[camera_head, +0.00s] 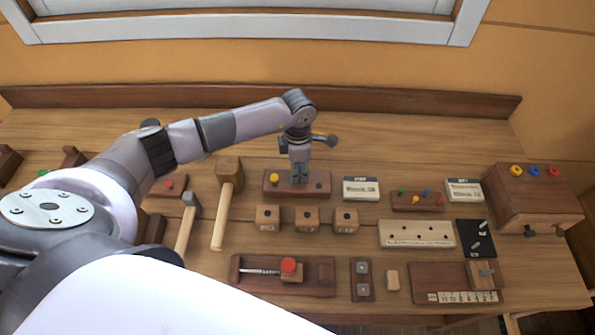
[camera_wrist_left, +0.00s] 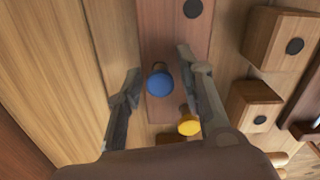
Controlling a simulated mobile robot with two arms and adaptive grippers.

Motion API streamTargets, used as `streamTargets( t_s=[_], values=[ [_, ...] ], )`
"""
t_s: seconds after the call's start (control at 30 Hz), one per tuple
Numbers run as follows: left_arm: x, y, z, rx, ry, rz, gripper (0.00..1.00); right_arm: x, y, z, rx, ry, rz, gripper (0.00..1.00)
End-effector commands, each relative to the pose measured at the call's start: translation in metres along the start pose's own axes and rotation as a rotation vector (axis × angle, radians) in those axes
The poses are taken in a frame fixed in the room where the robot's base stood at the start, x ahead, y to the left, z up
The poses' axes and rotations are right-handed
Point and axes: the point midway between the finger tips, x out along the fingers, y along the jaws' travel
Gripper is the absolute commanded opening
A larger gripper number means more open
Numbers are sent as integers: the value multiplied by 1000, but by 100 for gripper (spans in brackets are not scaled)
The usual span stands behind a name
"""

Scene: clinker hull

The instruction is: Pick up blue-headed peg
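A blue-headed peg (camera_wrist_left: 159,84) stands in a wooden block (camera_wrist_left: 170,45) in the left wrist view. My left gripper (camera_wrist_left: 160,68) is open, with one finger on each side of the blue head and a visible gap to both. A yellow-headed peg (camera_wrist_left: 189,124) stands in the same block, close to the right finger. In the head view, my left gripper (camera_head: 300,182) points down over the block (camera_head: 316,190). The yellow peg (camera_head: 274,178) shows to its left, while the blue head is hidden by the gripper. My right gripper is not in view.
Three small wooden blocks with dark holes (camera_head: 307,219) stand in front of the peg block. A mallet (camera_head: 225,195) lies to its left. A rack of small coloured pegs (camera_head: 418,203) and a white card (camera_head: 361,188) are to its right. The bench behind is clear.

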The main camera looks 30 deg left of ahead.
Motion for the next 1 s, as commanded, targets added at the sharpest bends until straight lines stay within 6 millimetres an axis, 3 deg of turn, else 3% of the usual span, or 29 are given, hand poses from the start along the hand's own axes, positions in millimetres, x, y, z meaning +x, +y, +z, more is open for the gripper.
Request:
streamTargets(
  t_s=[0.33,0.77,1.0],
  values=[
    [0,0,0,0,0,0,9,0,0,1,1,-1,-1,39],
    [-5,1,0,0,-1,1,9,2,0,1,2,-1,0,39],
    [-34,2,0,0,-3,5,9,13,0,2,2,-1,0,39]
  ],
)
